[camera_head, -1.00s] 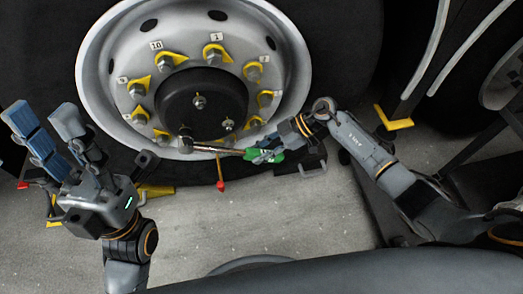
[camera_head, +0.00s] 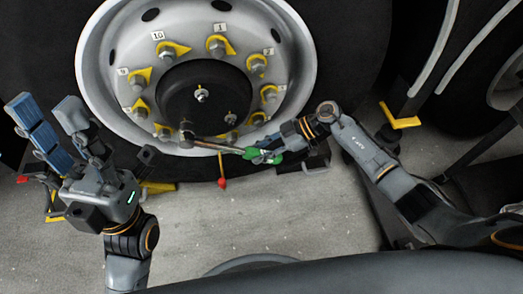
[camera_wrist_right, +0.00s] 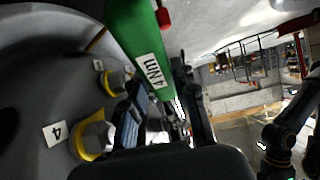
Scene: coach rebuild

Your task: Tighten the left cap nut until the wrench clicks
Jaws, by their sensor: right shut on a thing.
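The wrench has a silver shaft (camera_head: 217,145) and a green handle (camera_head: 249,153). Its head (camera_head: 187,133) sits at the lower left of the black hub, over the left cap nut, which it mostly hides. The shaft slopes down to the right. My right gripper (camera_head: 268,155) is shut on the green handle. In the right wrist view the handle (camera_wrist_right: 132,35) carries a "4Nm" label. Two other cap nuts show on the hub, one in the middle (camera_head: 201,96) and one at the right (camera_head: 231,118). My left gripper (camera_head: 45,104) is open and empty, left of the wheel.
The silver wheel rim (camera_head: 97,75) has several numbered wheel nuts with yellow pointers around the hub. In the right wrist view, nut 4 (camera_wrist_right: 97,135) is close to my right gripper. A red-tipped yellow rod (camera_head: 222,182) hangs below the rim. The grey floor (camera_head: 270,220) below is largely clear.

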